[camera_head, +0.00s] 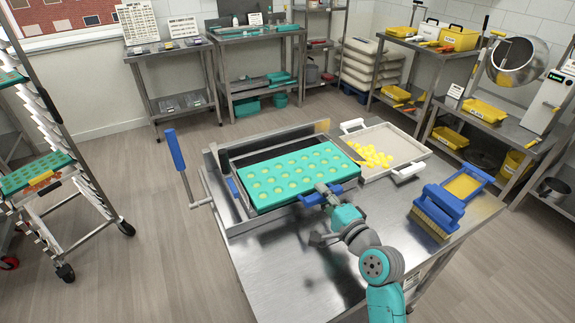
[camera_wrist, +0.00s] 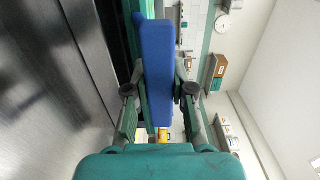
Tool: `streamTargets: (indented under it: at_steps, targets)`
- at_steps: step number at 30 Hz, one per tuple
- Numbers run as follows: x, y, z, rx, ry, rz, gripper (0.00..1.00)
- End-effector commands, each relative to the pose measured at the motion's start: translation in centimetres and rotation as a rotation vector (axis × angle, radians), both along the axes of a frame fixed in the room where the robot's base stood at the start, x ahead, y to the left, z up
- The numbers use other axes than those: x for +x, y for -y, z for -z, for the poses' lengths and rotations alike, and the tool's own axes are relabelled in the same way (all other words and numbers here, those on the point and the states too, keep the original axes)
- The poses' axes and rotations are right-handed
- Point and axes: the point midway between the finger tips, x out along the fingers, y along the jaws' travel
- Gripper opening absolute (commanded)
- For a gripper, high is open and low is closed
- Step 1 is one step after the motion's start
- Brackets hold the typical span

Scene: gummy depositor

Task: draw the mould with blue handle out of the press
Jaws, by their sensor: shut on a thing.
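The teal mould (camera_head: 292,178) has rows of pale round cavities and lies in the metal press (camera_head: 226,165) on the steel table. Its blue handle (camera_head: 333,194) is at the mould's near right corner. My gripper (camera_head: 325,191) is at that handle. In the wrist view the blue handle (camera_wrist: 157,75) stands between the two fingers of my gripper (camera_wrist: 158,100), which is shut on it. The fingertips are partly hidden behind the handle in the head view. The press's blue lever (camera_head: 175,150) stands up at the left.
A tray (camera_head: 405,150) with yellow gummies and white handles stands right of the press. A blue brush (camera_head: 436,212) and a blue-framed yellow piece (camera_head: 465,185) lie on the right of the table. Bare steel tabletop (camera_head: 275,250) lies in front. A wheeled rack (camera_head: 60,215) stands at the left.

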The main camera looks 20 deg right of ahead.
Motion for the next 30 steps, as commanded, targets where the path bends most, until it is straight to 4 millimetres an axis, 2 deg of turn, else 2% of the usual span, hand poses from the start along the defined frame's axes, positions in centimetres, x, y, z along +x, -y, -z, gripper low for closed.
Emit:
streamTargets:
  at_steps: [24,30]
  targets:
    - [-6.1,1.4,-0.2,0.001,0.002,0.002,0.0]
    - [-6.7,1.4,-0.3,-0.001,0.002,0.001,0.0]
